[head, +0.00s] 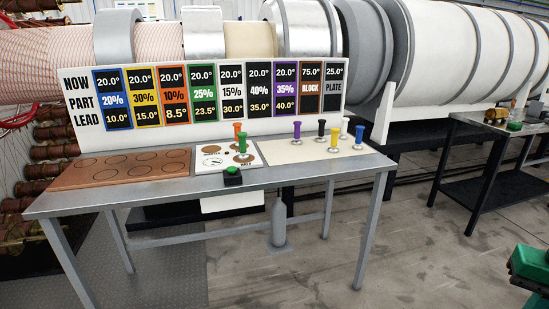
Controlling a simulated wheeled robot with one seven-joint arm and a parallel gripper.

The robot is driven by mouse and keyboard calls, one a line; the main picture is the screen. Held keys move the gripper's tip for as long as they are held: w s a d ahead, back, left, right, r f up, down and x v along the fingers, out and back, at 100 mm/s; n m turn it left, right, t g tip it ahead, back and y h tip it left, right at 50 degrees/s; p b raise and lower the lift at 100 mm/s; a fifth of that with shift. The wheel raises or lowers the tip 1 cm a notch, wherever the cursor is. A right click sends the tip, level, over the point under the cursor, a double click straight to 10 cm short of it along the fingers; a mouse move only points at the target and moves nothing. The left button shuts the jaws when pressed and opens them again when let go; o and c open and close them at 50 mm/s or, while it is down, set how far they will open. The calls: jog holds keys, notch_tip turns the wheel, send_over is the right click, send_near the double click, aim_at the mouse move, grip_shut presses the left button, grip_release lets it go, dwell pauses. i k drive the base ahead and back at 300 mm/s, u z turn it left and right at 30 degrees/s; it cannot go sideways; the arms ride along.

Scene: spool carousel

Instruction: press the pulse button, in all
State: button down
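A second, smaller green-topped dark box (515,126) shows on the black table at the far right. No label that I can read tells which is the pulse button. My gripper cannot be made out in the head view.
The grey table (290,176) carries a brown board with circles (120,171), a white panel with orange and green pegs (212,157), and a cream plate (285,152) with several coloured pegs. A signboard (210,133) stands behind. The black table (490,133) is right. Open floor lies in front.

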aim_at(231, 169)
jog(key=u, duration=0.05)
jog(key=i, duration=1.6)
jog(key=u, duration=0.6)
